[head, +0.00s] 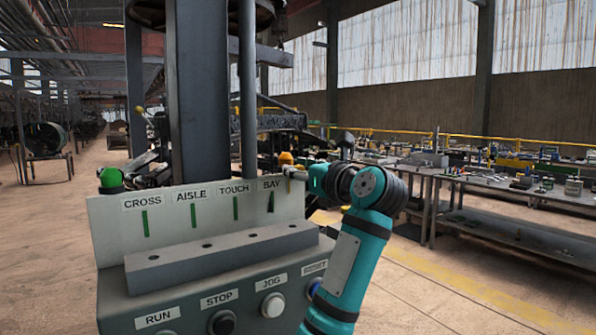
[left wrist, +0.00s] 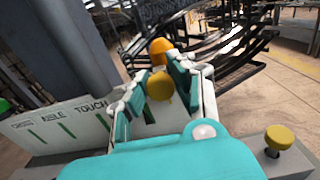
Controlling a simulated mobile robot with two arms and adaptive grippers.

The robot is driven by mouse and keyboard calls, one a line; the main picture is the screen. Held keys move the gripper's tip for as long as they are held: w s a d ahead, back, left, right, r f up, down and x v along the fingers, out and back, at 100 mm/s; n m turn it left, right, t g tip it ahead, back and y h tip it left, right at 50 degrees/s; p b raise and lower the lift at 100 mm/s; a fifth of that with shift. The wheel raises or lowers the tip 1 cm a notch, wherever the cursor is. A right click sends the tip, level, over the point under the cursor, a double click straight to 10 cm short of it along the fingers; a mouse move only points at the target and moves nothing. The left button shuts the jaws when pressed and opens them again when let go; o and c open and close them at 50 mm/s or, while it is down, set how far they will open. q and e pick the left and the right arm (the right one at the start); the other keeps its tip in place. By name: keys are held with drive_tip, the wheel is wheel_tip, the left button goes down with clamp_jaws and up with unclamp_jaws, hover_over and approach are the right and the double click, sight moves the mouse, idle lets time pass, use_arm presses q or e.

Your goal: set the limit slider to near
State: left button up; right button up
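A grey-green control panel (head: 116,290) stands at the front. Its upright back plate has slits marked CROSS, AISLE, TOUCH and BAY. No label reading limit or near can be made out. My left gripper (head: 293,173) is at the panel's right end, beside an orange dome (head: 286,158). In the left wrist view, a round yellow knob (left wrist: 160,87) shows between the fingers of my left gripper (left wrist: 157,70). I cannot tell if the pads touch it. A second yellow knob (left wrist: 278,139) stands on a dark stem at lower right. My right gripper is out of view.
A grey bar with holes (head: 225,254) runs along the panel, above buttons marked RUN, STOP and JOG. A green dome (head: 111,178) sits at the plate's left end. A dark column (head: 200,100) rises behind. Cluttered workbenches (head: 520,185) stand at right. Floor is bare at left.

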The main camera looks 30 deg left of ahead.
use_arm(q)
clamp_jaws()
drive_tip(key=shift+s+a+f+b, duration=0.15)
drive_tip(key=shift+s+b, duration=0.15)
drive_tip(key=shift+s+a+b, duration=0.2)
drive_tip(key=shift+s+a, duration=0.05)
drive_tip(key=shift+s, duration=0.2)
drive_tip(key=shift+s+a+b, duration=0.15)
drive_tip(key=shift+s+a, duration=0.05)
drive_tip(key=shift+s, duration=0.25)
